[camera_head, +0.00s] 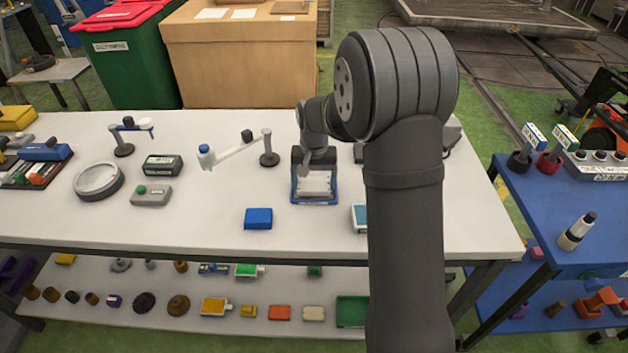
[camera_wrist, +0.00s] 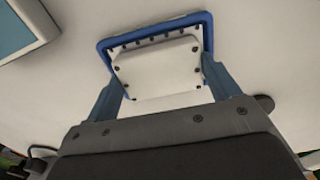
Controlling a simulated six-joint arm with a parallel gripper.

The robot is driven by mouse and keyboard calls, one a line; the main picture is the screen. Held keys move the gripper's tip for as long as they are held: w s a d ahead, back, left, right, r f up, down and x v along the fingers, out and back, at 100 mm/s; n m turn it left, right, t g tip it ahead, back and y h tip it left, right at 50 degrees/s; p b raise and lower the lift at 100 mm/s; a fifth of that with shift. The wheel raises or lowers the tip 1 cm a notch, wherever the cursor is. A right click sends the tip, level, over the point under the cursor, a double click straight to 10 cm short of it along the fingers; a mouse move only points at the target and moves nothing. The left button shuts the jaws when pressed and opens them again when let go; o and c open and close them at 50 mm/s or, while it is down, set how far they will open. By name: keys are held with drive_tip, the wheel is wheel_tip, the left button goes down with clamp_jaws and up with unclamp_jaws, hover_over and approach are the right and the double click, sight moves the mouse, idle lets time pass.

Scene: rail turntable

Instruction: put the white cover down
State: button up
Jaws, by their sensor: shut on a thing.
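The white cover (camera_wrist: 158,68) is a flat plate with dark screw heads near its edges. It also shows in the camera_head view (camera_head: 314,183) below my arm's end. My gripper (camera_wrist: 163,88) has its two blue fingers on either side of the cover and is shut on it. A blue-rimmed open box (camera_wrist: 153,29) lies under and around the cover; its rim also shows in the camera_head view (camera_head: 314,203). The cover looks slightly tilted in the wrist view. I cannot tell whether it touches the box. My wrist hides part of the cover in the camera_head view.
A blue block (camera_head: 258,218) lies front left of the box. A teal-topped white-edged box (camera_head: 359,218) lies to the right, partly behind my arm. A stand with an arm and blue-capped bottle (camera_head: 236,150) is to the left. The white tabletop (camera_head: 190,225) is clear at front left.

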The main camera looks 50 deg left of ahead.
sight(314, 183)
drive_tip(key=shift+f, duration=0.15)
drive_tip(key=o, duration=1.1)
wheel_tip(314, 183, up, 12)
drive_tip(key=shift+f, duration=4.2)
